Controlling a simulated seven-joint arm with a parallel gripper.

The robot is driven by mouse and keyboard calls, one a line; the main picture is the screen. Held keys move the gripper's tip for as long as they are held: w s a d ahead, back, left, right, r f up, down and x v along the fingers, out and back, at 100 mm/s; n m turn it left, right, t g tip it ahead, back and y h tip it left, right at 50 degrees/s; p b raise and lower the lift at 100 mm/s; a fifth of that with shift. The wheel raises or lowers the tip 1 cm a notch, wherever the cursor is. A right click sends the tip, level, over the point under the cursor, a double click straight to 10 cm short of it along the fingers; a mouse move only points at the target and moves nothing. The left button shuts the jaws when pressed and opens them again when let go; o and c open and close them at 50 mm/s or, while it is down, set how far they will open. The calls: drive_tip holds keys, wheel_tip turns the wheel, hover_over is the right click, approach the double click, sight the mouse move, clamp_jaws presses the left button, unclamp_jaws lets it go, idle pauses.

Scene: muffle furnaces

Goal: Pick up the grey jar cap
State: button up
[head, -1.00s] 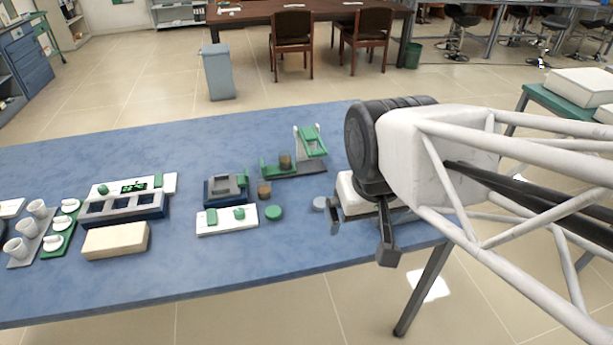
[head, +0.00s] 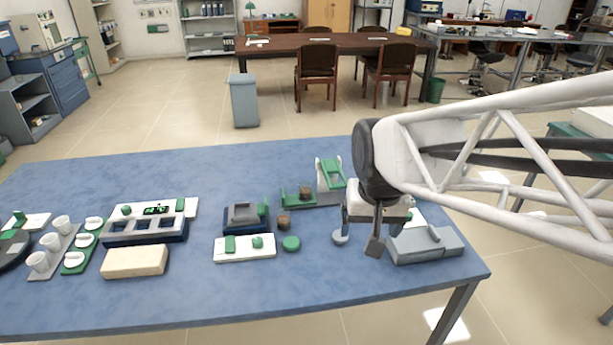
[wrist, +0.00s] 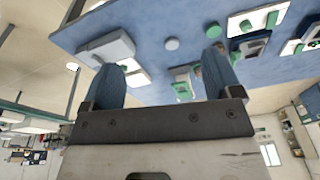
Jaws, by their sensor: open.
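The grey jar cap (head: 340,237) is a small light-grey disc lying flat on the blue table, right of a green round cap (head: 291,243). My gripper (head: 359,236) is open and empty, pointing down just right of the grey cap in the head view. One finger shows just above the cap there, apparently without holding it. In the wrist view, my gripper (wrist: 162,62) has its two blue-grey fingers wide apart, and the grey cap (wrist: 172,43) lies beyond the fingertips, between them in the picture. Its height above the table is hard to tell.
A green-and-white stand (head: 329,174) is behind. The table front is clear.

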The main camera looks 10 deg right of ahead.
drive_tip(key=w+d+f+m, duration=0.1)
drive_tip(key=w+f+m, duration=0.1)
drive_tip(key=w+f, duration=0.5)
drive_tip(key=w+d+f+m+g, duration=0.1)
drive_tip(key=w+f+m, duration=0.1)
drive_tip(key=w+f, duration=0.5)
drive_tip(key=w+d+f+m+g, duration=0.1)
drive_tip(key=w+f+m, duration=0.1)
drive_tip(key=w+f, duration=0.5)
drive_tip(key=shift+w+d+f+m, duration=0.1)
drive_tip(key=shift+w+m, duration=0.05)
drive_tip(key=shift+w, duration=1.05)
drive_tip(key=shift+w+f+m, duration=0.1)
drive_tip(key=shift+w+m, duration=0.05)
drive_tip(key=shift+w, duration=1)
drive_tip(key=shift+w+f, duration=0.15)
drive_tip(key=shift+f, duration=0.05)
drive_tip(key=shift+f, duration=0.1)
drive_tip(key=shift+f, duration=1.2)
drive_tip(key=shift+f, duration=0.1)
drive_tip(key=shift+f, duration=2.5)
